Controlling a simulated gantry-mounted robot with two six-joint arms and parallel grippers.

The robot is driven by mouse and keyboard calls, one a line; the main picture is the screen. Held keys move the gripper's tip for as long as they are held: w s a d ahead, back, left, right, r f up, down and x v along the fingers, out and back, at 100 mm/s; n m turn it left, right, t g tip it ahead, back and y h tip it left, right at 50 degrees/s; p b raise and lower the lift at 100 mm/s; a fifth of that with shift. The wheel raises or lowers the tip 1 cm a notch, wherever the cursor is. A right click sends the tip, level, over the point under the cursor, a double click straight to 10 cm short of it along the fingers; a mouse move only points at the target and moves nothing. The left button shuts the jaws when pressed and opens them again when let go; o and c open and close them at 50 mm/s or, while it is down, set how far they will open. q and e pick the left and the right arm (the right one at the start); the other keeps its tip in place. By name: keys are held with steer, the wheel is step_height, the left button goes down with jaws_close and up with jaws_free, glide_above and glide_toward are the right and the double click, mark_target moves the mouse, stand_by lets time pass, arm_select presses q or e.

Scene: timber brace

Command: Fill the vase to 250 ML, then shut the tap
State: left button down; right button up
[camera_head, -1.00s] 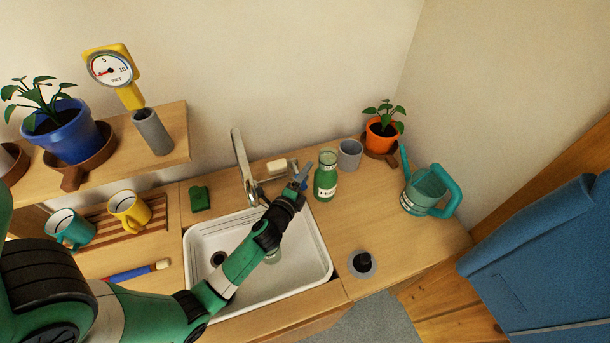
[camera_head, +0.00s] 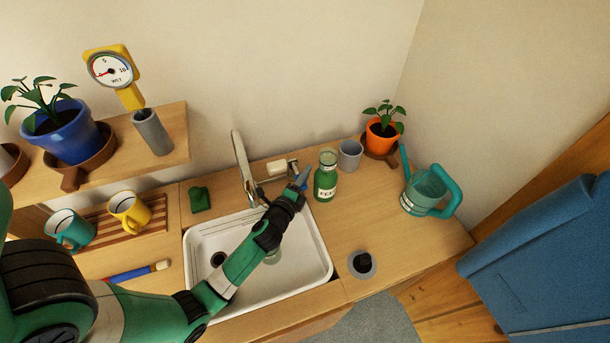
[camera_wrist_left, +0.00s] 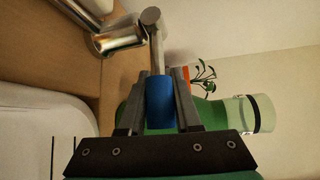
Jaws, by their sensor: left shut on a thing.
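The metal tap (camera_head: 242,165) stands behind the white sink (camera_head: 320,262), its spout rising over the basin. My left gripper (camera_head: 302,183) is at the right side of the tap. In the left wrist view its fingers are shut on the blue sleeve of the tap handle (camera_wrist_left: 160,103). A clear, pale greenish vessel (camera_head: 274,257), perhaps the vase, stands in the sink, mostly hidden behind my forearm. Its marks and water level cannot be read, and I cannot make out a water stream. My right gripper is not in view.
A green bottle (camera_head: 326,178) stands close to the right of my left gripper. Behind it are a grey cup (camera_head: 349,155) and an orange plant pot (camera_head: 381,137). A teal watering can (camera_head: 425,190) stands further right. The counter in front of it is mostly clear.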

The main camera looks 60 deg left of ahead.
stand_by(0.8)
arm_select(q)
steer(key=r+n+g+p, duration=0.1)
steer(key=p, duration=0.5)
steer(key=shift+r+h, duration=0.35)
steer(key=shift+h, duration=0.05)
steer(key=shift+f, duration=0.3)
steer(key=c, duration=0.6)
jaws_free()
